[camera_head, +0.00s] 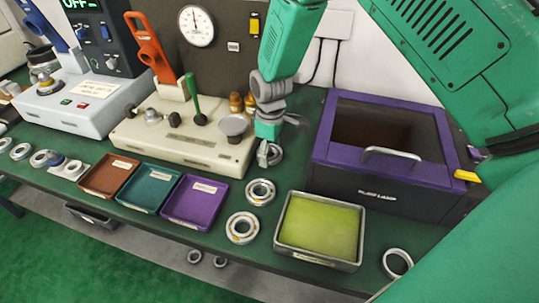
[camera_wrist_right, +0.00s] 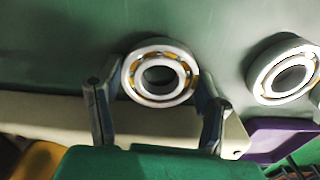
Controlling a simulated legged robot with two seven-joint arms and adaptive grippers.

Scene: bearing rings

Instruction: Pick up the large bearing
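My right gripper (camera_head: 268,152) points down at the back of the green table, by a metal bearing (camera_head: 276,154) that it partly hides. In the right wrist view, the two dark fingers (camera_wrist_right: 157,105) stand apart on either side of a bearing (camera_wrist_right: 135,75) with an orange-brown cage. The fingers look open; contact with the ring cannot be made out. A second bearing (camera_head: 261,192) lies in front of it, and another (camera_head: 242,228), looking largest, lies nearer the front edge. Which one is the large bearing is not certain. My left gripper is not in view.
A purple-framed dark box (camera_head: 410,182) stands right of the gripper, and a beige machine (camera_head: 180,143) left. A metal tray with a lime pad (camera_head: 320,228) and brown (camera_head: 104,170), teal (camera_head: 146,186) and purple (camera_head: 194,201) trays lie in front. A plain ring (camera_head: 397,258) lies far right.

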